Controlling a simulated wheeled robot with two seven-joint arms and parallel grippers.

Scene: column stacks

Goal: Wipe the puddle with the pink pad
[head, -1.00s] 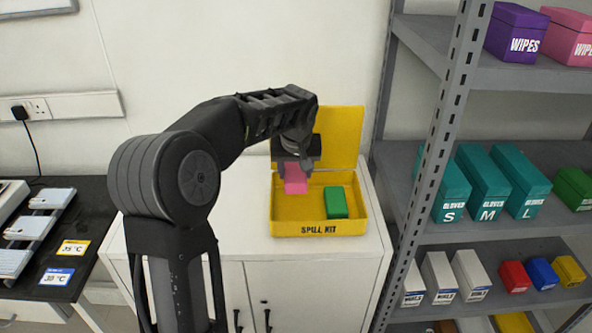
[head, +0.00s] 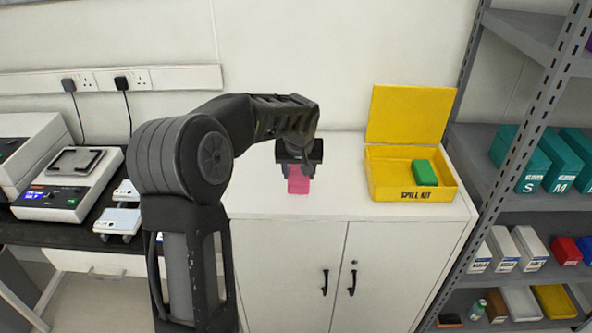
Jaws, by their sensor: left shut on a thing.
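My left gripper (head: 298,170) is shut on the pink pad (head: 299,186). It holds the pad over the white cabinet top (head: 260,190), left of the yellow spill kit box (head: 411,190). I cannot tell whether the pad touches the surface. The open spill kit has a green pad (head: 425,172) inside. No puddle shows in this view. My right gripper is not in view.
The spill kit's raised lid (head: 408,115) stands against the wall. A grey shelf rack (head: 510,130) with boxes is at the right. A black bench (head: 60,232) with a balance (head: 70,185) is at the left.

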